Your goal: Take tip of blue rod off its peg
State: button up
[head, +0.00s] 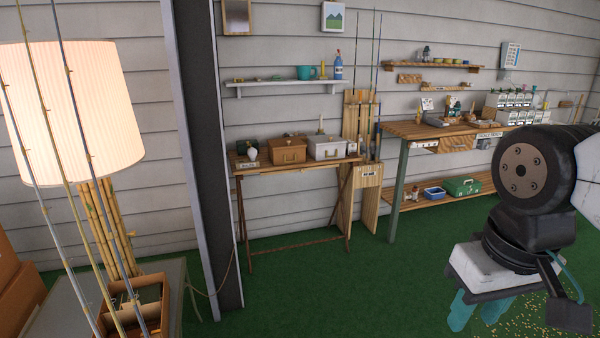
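Three thin rods lean across the left foreground. The one on the right (101,200) looks blue-grey, the middle one (72,200) yellowish and the left one pale. Their upper ends run past or close to the picture's edges, so I see no tip on a peg there. Several more thin rods (376,60) stand by a slatted wooden rack (366,190) at the back wall; their colours and any pegs are too small to tell. My arm's dark end (525,245) is at the right, far from all the rods; I cannot make out its fingers.
A lit lamp (75,110) stands at the left near an open wooden box (150,285). A dark post (205,150) divides the view. A side table (275,165) holds cases, and a workbench (430,128) stands to its right.

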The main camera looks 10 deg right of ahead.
aim_at(375, 96)
jog(key=z, duration=0.75)
jog(key=i, duration=4.3)
jog(key=u, duration=0.65)
jog(key=k, duration=0.65)
jog(key=z, duration=0.8)
jog(key=i, duration=1.25)
jog(key=u, duration=0.8)
jog(key=i, duration=0.35)
jog(key=u, duration=0.4)
